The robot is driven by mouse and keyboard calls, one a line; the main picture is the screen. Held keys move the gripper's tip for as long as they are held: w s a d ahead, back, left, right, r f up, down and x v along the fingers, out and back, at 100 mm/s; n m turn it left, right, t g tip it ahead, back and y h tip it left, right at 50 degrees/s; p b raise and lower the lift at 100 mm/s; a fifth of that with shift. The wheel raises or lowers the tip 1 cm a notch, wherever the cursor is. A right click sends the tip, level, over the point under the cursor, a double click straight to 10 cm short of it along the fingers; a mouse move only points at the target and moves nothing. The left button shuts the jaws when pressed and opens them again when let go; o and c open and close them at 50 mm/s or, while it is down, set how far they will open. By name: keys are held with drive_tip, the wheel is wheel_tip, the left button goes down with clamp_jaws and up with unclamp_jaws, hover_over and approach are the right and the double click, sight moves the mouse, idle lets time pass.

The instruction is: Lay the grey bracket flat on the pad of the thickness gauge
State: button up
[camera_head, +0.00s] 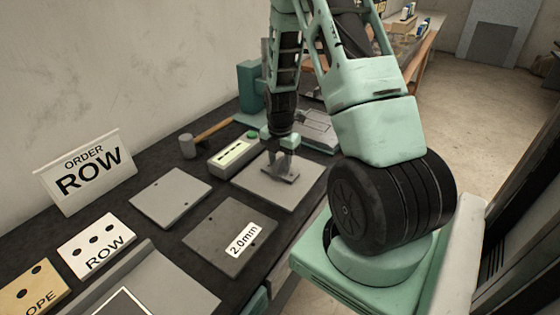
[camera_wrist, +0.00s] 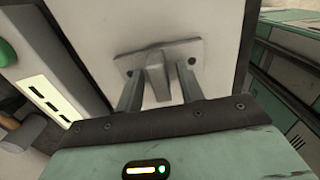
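The grey bracket (camera_head: 292,178) is a plate with an upright middle tab and holes near its ends. It appears to lie flat on the light pad (camera_head: 252,186) of the thickness gauge (camera_head: 233,152). In the wrist view the bracket (camera_wrist: 186,51) shows against the pad (camera_wrist: 205,20), tab toward me. My gripper (camera_head: 283,160) is right over it, pointing down. In the wrist view the fingers of my gripper (camera_wrist: 158,78) stand on either side of the tab with gaps visible, so it looks open.
The gauge's lit display and green button (camera_wrist: 6,53) are left of the pad. A hammer (camera_head: 205,137) lies behind the gauge. A light plate (camera_head: 170,197) and a dark plate labelled 2.0mm (camera_head: 215,230) lie nearer. An "ORDER ROW" sign (camera_head: 85,172) stands by the wall.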

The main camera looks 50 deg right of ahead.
sight(280, 160)
wheel_tip(280, 160, up, 12)
drive_tip(key=b, duration=0.2)
drive_tip(key=w+a+r+m, duration=0.2)
drive_tip(key=a+r+m, duration=0.1)
drive_tip(key=a, duration=1.3)
drive_tip(key=s+a+r+m, duration=0.1)
drive_tip(key=s+a+m, duration=0.15)
drive_tip(key=a, duration=0.35)
drive_tip(key=s+a+m, duration=0.1)
drive_tip(key=s+a, duration=0.3)
drive_tip(key=a, duration=0.3)
drive_tip(key=s+a+r+m, duration=0.1)
drive_tip(key=s+a, duration=0.2)
drive_tip(key=a, duration=0.3)
drive_tip(key=s+a+m, duration=0.3)
drive_tip(key=s+a, duration=0.2)
drive_tip(key=s, duration=0.4)
drive_tip(key=shift+s+a+y, duration=0.3)
drive_tip(key=shift+a, duration=0.05)
